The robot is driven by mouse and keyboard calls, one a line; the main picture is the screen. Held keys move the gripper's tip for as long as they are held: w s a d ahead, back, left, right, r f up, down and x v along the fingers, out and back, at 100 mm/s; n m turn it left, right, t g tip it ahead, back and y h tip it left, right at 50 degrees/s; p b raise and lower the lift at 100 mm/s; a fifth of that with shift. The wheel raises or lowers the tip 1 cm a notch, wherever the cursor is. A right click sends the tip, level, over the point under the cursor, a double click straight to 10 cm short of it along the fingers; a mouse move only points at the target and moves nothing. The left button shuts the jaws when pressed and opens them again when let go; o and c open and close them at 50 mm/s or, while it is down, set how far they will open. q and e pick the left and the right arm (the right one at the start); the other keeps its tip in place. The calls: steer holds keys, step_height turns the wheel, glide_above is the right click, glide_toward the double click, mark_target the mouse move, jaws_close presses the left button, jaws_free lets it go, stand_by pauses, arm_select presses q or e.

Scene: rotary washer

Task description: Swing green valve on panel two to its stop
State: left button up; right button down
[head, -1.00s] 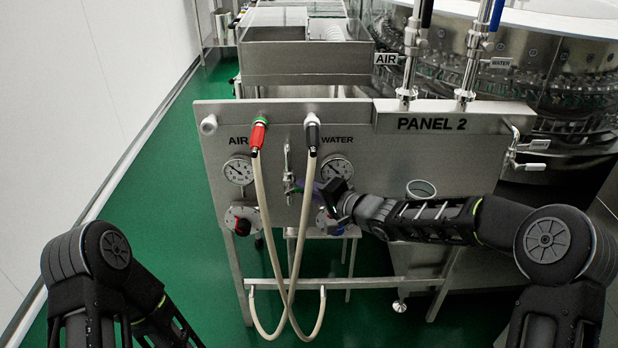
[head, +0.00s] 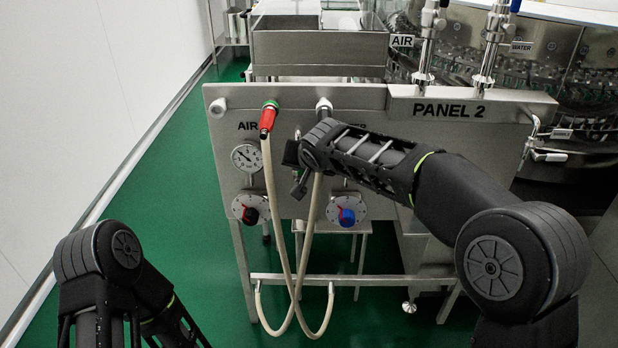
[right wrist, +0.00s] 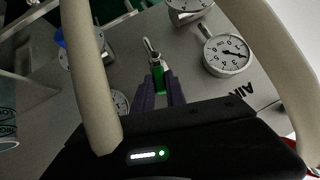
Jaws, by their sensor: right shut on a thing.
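Panel two (head: 448,109) is a steel panel with AIR and WATER labels. In the right wrist view the green valve handle (right wrist: 159,76) sits between the purple fingers of my right gripper (right wrist: 161,92), which is shut on it. The valve's metal end shows just beyond the fingers. In the head view my right gripper (head: 294,168) is at the middle of the panel, and it and my forearm hide the valve. My left arm is at the lower left, and its gripper is out of the picture.
A red-ended hose (head: 268,119) and a second pale hose (head: 315,210) hang close around my right gripper. My arm covers the WATER gauge. Green floor is free at left.

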steer(key=shift+a+n+h, duration=0.6)
steer(key=shift+a+h, duration=0.15)
steer(key=shift+h, duration=0.55)
steer(key=shift+r, duration=0.1)
steer(key=c, duration=1.4)
jaws_free()
steer(key=shift+o, duration=0.2)
steer(key=v, duration=0.7)
steer(key=shift+s+r, duration=0.25)
steer(key=shift+s, duration=0.05)
